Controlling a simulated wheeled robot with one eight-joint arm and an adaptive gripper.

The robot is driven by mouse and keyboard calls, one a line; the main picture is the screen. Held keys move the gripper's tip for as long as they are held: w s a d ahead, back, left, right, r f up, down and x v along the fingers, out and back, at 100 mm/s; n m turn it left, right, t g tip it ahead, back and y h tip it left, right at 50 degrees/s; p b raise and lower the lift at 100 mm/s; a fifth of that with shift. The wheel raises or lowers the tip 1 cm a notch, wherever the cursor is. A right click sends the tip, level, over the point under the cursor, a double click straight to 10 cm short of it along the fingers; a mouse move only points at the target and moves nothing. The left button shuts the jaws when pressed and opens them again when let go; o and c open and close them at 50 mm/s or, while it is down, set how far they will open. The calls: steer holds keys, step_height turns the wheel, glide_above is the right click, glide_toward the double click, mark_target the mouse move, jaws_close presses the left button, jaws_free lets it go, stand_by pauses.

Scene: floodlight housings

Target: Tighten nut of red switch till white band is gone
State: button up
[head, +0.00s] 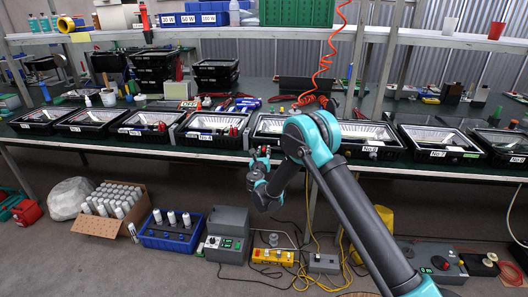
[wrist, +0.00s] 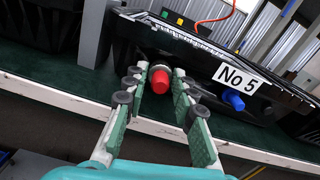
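The red switch (wrist: 160,82) sticks out of the front wall of the black floodlight housing labelled No 5 (wrist: 205,58) in the wrist view. A thin pale ring (wrist: 159,68) shows behind its red cap; the nut itself is not clear. My gripper (wrist: 161,71) is open, with its green-padded fingers on either side of the switch and a gap visible on both sides. In the head view my gripper (head: 257,168) is at the bench's front edge, and my arm hides part of the No 5 housing (head: 268,128).
More housings stand in a row on the green bench, such as No 4 (head: 211,130) and No 7 (head: 440,143). A coiled red hose (head: 322,65) hangs behind my arm. Under the bench are a grey box (head: 228,236), a blue crate (head: 168,232) and loose cables.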

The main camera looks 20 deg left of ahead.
jaws_close()
steer(key=shift+m, duration=0.3)
steer(key=shift+m, duration=2.7)
steer(key=shift+s, duration=0.1)
steer(key=o, duration=0.6)
jaws_free()
steer(key=v, duration=1.2)
steer(key=shift+f, duration=0.1)
